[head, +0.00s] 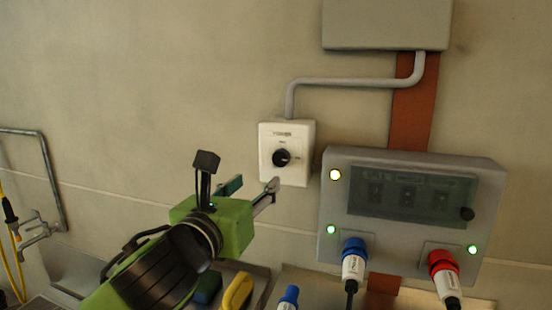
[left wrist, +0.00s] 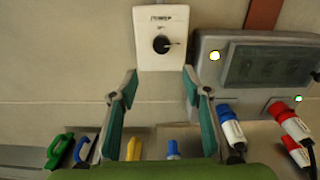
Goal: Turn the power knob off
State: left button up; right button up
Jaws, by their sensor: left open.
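The power knob (head: 281,158) is a round black knob on a white switch box (head: 298,176) fixed to the wall. In the left wrist view the knob (left wrist: 161,44) is at the top centre, and its pale pointer mark faces right. My left gripper (head: 254,187) is below and to the left of the box in the head view. In the left wrist view its two fingers (left wrist: 155,82) are spread open and empty, with the knob beyond and between their tips. The fingers look apart from the knob. My right gripper does not show.
A grey panel (head: 332,210) with a dark window and lit lamps is right of the switch box. Blue (head: 354,262) and red (head: 443,270) plugs hang from it. A grey conduit (head: 345,83) runs above. Yellow (head: 237,291) and other coloured handles sit below.

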pick_arm(q)
jog(key=p, duration=0.3)
send_near(279, 158)
jog(key=shift+m, duration=0.3)
jog(key=x, duration=0.7)
jog(key=shift+w+d, duration=0.3)
jog(key=shift+w, duration=0.35)
jog(key=shift+c, duration=0.7)
jog(key=c, duration=0.9)
